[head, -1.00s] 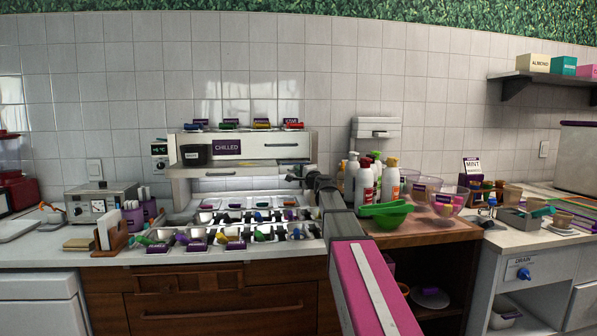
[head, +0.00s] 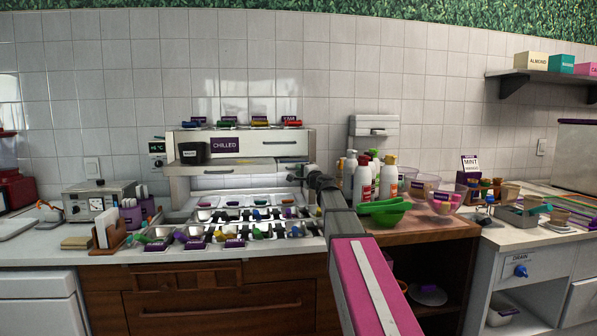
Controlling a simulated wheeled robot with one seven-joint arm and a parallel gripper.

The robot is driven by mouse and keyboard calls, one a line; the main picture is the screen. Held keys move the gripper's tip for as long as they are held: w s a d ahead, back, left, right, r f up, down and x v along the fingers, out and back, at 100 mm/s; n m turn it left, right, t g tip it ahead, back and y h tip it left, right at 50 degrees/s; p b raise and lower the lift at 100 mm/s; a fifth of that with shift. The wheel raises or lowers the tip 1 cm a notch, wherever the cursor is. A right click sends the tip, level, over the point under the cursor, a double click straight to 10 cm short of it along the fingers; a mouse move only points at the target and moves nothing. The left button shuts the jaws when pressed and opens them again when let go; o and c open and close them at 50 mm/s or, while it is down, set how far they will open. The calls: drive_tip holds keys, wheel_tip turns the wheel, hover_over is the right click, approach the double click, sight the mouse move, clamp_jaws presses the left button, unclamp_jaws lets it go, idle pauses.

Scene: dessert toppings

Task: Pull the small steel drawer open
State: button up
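A pale metal unit labelled CHILLED (head: 295,139) stands on the counter against the tiled wall. Its low front panel (head: 240,170), with a slim dark handle, runs below a ledge. This looks like the drawer front; I cannot tell for certain that it is the small steel drawer, and no clear gap shows it open. My gripper (head: 297,175) is at the right end of this panel, seen small and from behind. My arm hides part of the area, and I cannot tell whether the fingers touch anything or are open.
Below the unit are trays of toppings (head: 235,215) with coloured scoops. A wooden drawer (head: 225,312) is below.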

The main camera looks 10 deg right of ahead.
drive_tip(key=v, duration=0.9)
drive_tip(key=shift+a, duration=0.1)
